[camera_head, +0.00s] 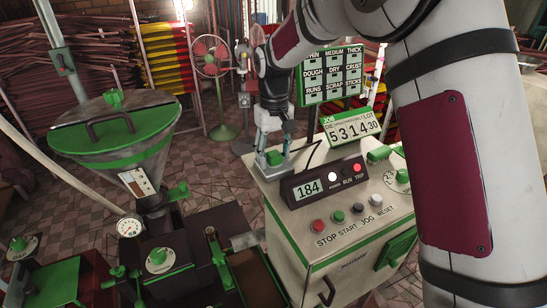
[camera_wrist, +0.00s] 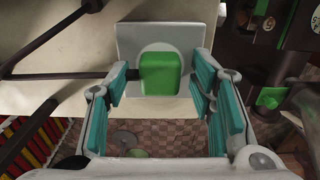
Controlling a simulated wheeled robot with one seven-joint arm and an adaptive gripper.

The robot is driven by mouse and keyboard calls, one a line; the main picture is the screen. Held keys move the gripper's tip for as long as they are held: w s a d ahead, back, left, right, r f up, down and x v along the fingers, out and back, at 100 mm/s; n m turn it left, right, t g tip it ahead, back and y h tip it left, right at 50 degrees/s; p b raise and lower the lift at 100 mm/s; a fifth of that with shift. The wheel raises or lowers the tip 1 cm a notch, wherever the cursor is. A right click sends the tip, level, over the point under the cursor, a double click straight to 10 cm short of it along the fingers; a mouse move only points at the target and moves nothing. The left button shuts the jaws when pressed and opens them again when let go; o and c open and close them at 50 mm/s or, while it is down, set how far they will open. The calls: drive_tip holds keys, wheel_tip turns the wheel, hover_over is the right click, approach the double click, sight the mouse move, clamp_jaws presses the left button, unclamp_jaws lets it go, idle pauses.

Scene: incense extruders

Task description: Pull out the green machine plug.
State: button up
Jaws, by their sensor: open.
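In the wrist view, the green plug (camera_wrist: 160,73) is a rounded block sitting on a round pale socket in a grey square plate (camera_wrist: 199,38). A dark cable runs left from it. My gripper (camera_wrist: 162,105) is open, with one teal-padded finger on each side of the plug; the left fingertip is near the cable and plug edge, and I cannot tell whether it touches. In the head view, my gripper (camera_head: 273,158) points down at the back left corner of the cream machine cabinet (camera_head: 340,262). The green plug (camera_head: 274,158) shows small between the fingers there.
On the cabinet stand a black display box reading 184 (camera_head: 324,182), a JOB counter sign (camera_head: 352,128) and a row of buttons (camera_head: 357,210). A green-lidded hopper (camera_head: 115,130) stands left. A fan (camera_head: 212,62) and incense racks stand behind. Tiled floor lies between.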

sight(274, 153)
idle(0.4)
clamp_jaws()
drive_tip(key=shift+r, duration=0.1)
drive_tip(key=shift+r, duration=2.9)
